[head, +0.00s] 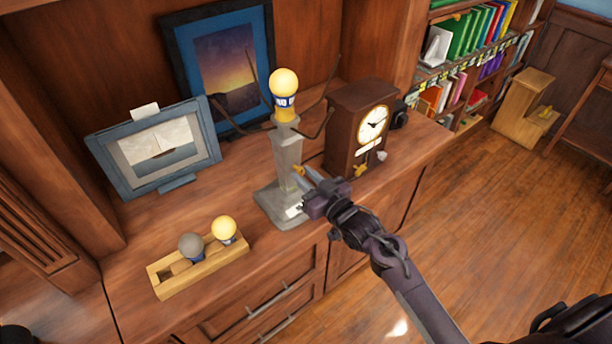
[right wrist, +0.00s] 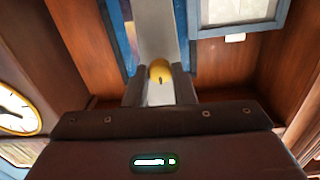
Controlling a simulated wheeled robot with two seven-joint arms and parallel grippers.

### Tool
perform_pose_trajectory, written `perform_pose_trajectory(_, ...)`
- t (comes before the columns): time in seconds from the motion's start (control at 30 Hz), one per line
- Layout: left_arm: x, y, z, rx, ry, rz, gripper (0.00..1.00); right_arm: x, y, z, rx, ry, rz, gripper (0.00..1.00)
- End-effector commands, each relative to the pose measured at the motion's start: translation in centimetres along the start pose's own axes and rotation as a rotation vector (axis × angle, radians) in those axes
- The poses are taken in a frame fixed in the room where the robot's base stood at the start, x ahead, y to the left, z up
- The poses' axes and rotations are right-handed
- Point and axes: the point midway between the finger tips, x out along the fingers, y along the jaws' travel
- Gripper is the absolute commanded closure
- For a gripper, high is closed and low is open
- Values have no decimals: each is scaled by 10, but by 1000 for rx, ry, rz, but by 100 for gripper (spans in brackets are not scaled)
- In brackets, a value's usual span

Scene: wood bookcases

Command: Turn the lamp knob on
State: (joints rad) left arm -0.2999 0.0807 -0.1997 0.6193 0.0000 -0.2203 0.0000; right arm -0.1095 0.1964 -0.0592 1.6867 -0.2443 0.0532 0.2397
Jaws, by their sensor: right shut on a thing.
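The lamp (head: 287,150) is a grey stand on the cabinet top, with a round yellow bulb (head: 284,82) at its top and thin dark arms at its sides. Its small golden knob (head: 298,171) is low on the post, on the side facing my right arm. My right gripper (head: 304,180) comes in from the lower right and is shut on the knob. In the right wrist view the knob (right wrist: 159,70) shows between the two fingertips (right wrist: 160,88), against the grey post. The fingers partly hide the lamp's base. My left gripper is not in view.
A wooden clock (head: 350,150) stands close to the right of the lamp. A wooden holder (head: 165,287) with a grey bulb and a yellow bulb is at the front left. A blue-grey framed picture (head: 108,165) and a larger blue-framed picture (head: 260,55) stand behind. Open floor lies to the right.

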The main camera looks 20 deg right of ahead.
Motion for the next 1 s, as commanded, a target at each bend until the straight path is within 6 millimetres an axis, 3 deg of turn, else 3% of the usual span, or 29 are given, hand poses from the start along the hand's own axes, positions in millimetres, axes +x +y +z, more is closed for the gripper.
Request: perform_pose_trajectory(1.0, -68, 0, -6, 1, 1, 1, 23, 0, 0, -3, 899, 0, 2, 100)
